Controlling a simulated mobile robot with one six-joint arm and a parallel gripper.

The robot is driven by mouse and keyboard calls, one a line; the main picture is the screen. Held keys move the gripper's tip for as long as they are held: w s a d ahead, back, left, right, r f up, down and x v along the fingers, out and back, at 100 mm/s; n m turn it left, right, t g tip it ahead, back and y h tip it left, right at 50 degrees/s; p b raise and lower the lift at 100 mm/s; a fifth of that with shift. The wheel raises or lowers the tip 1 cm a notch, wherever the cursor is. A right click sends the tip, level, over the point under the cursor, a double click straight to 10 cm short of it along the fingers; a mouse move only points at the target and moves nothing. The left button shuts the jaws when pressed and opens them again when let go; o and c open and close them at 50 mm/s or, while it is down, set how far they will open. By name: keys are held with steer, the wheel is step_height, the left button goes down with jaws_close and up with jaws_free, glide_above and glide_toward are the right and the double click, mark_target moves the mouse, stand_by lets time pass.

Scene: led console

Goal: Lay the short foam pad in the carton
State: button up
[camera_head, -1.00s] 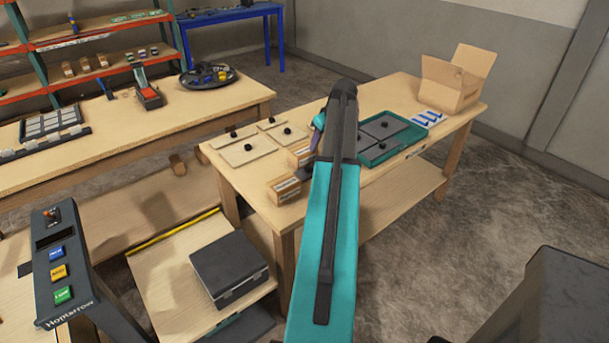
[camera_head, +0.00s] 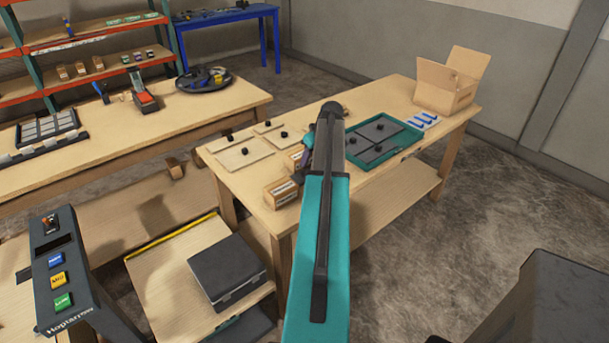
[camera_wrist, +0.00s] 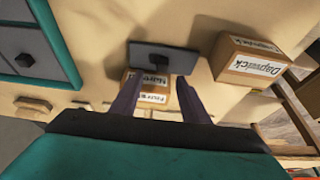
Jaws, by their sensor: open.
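A small dark grey pad with a black knob (camera_wrist: 146,50) shows in the wrist view, just beyond my fingertips and partly covering a labelled cardboard box; I cannot tell whether it rests on that box. It looks like the short foam pad. My gripper (camera_wrist: 158,88) is open, its two purple fingers apart, with nothing between them touching the pad visibly. In the head view my arm hides the pad, and the gripper (camera_head: 304,160) is low over the boxes on the table. The carton (camera_head: 440,98) stands with its flaps up at the table's far right end.
A teal tray (camera_head: 352,165) with grey knobbed panels lies between my gripper and the carton. Pale knobbed panels (camera_head: 240,157) lie left. A labelled box (camera_head: 281,192) stands at the near edge; another box (camera_wrist: 245,62) shows right in the wrist view. Blue-and-white pieces (camera_head: 423,120) lie beside the carton.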

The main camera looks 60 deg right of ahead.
mark_target(305, 170)
steer(key=shift+x, duration=0.8)
steer(key=shift+p+x, duration=1.2)
steer(key=shift+x, duration=0.35)
steer(key=shift+a+x, duration=0.25)
steer(key=shift+x, duration=0.8)
jaws_close()
steer(key=shift+r, duration=0.1)
step_height(305, 170, up, 10)
steer(key=b, duration=0.2)
steer(key=shift+b, duration=0.4)
